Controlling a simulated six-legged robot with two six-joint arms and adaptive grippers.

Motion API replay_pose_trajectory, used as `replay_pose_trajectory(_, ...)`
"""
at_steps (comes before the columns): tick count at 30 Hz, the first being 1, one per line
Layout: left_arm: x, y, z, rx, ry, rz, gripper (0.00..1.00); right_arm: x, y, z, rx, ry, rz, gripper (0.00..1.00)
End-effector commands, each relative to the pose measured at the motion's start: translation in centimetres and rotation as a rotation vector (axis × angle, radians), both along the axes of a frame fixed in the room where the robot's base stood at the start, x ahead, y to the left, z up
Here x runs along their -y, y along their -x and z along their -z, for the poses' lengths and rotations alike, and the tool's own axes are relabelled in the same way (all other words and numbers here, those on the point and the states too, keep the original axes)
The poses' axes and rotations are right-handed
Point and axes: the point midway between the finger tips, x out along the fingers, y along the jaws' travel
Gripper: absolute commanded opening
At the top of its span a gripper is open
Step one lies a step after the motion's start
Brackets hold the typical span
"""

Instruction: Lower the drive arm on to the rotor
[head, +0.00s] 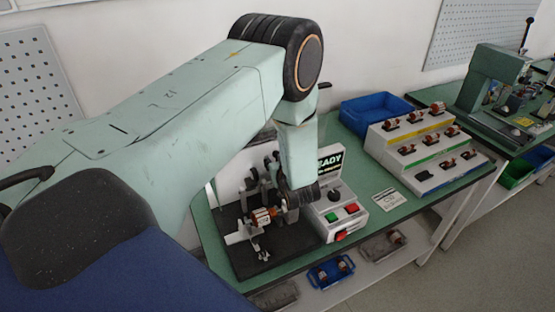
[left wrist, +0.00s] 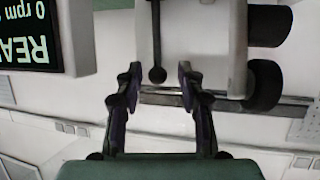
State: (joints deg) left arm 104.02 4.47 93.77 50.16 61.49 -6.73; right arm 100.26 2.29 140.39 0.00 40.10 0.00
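The rotor (head: 263,216), with copper-coloured windings, sits in the test rig on a black base plate. The drive arm (head: 251,172), with dark wheels, stands behind and above the rotor; my arm partly hides the rig. My left gripper (head: 279,180) is at the rig beside the drive arm, small and partly hidden by its wrist. The upside-down left wrist view shows its two fingers (left wrist: 160,75) apart. A thin dark lever with a ball knob (left wrist: 157,74) lies between the fingertips, with a gap on each side. Black rollers (left wrist: 264,84) are at the right. My right gripper is out of view.
A control box (head: 340,211) with coloured buttons and a READY display (head: 330,161) stands close right of the rig. A stepped rack (head: 425,150) of rotors and a blue bin (head: 375,112) are farther right. The green bench between is mostly clear.

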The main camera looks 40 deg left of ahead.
Motion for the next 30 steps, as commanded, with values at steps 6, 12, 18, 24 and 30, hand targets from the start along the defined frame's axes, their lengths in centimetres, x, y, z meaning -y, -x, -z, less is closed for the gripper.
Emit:
replay_pose_trajectory(6,-0.05,0.00,0.02,0.000,0.000,-0.001,0.17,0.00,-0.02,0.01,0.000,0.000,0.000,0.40)
replay_pose_trajectory(12,0.00,-0.05,0.01,0.000,0.000,0.001,0.00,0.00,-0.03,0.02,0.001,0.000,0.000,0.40)
replay_pose_trajectory(18,-0.02,-0.04,-0.07,0.002,-0.001,0.000,0.00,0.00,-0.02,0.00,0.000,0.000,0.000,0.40)
replay_pose_trajectory(24,-0.06,-0.07,-0.15,0.004,-0.002,-0.002,0.00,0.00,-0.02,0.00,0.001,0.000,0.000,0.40)
replay_pose_trajectory(30,0.01,-0.07,-0.14,0.011,-0.012,-0.001,0.00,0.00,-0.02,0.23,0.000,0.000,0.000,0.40)
